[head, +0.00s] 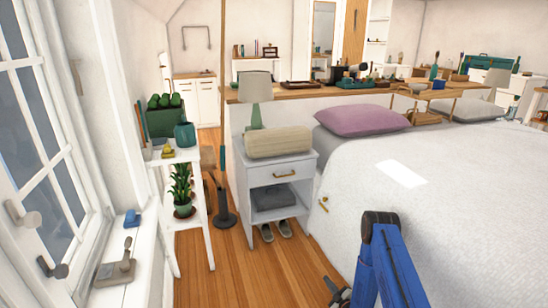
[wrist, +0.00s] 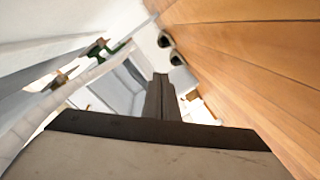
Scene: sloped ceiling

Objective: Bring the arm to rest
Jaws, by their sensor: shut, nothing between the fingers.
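My blue arm (head: 385,262) is bent, with its elbow high at the lower right of the head view, in front of the bed. My gripper (wrist: 160,80) points away from the wrist camera, its dark fingers together with nothing between them. In the head view only a small dark part near the bottom edge shows beside the arm, and I cannot tell the fingers there. No object is held.
A white bed (head: 440,185) with a purple pillow (head: 360,120) fills the right. A white nightstand (head: 275,178) stands ahead, with shoes (head: 275,231) under it. A white plant stand (head: 180,157) and window (head: 40,130) are left. Wooden floor (head: 235,275) is clear between.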

